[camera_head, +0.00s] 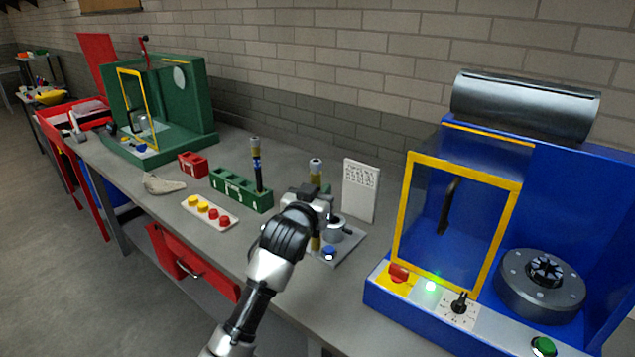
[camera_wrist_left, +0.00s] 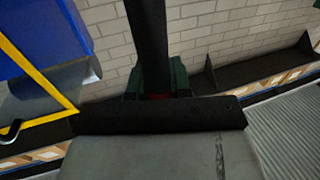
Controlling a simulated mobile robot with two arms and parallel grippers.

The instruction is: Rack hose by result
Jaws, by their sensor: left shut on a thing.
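My left gripper (camera_head: 314,200) is shut on a hose (camera_head: 316,172) with brass-coloured ends, held upright. The hose's middle is hidden by the gripper; its lower end shows just below, over or at a grey fixture plate (camera_head: 346,245). I cannot tell whether it touches the fixture. In the left wrist view the held hose is a thick black upright length (camera_wrist_left: 150,45). My right gripper is out of view.
A white strip (camera_head: 222,218) with yellow and red caps lies before the green rack. A white printed card (camera_head: 360,190) stands behind the fixture. A blue machine with a yellow-framed guard (camera_head: 455,225) is at right, a green machine (camera_head: 180,105) at left.

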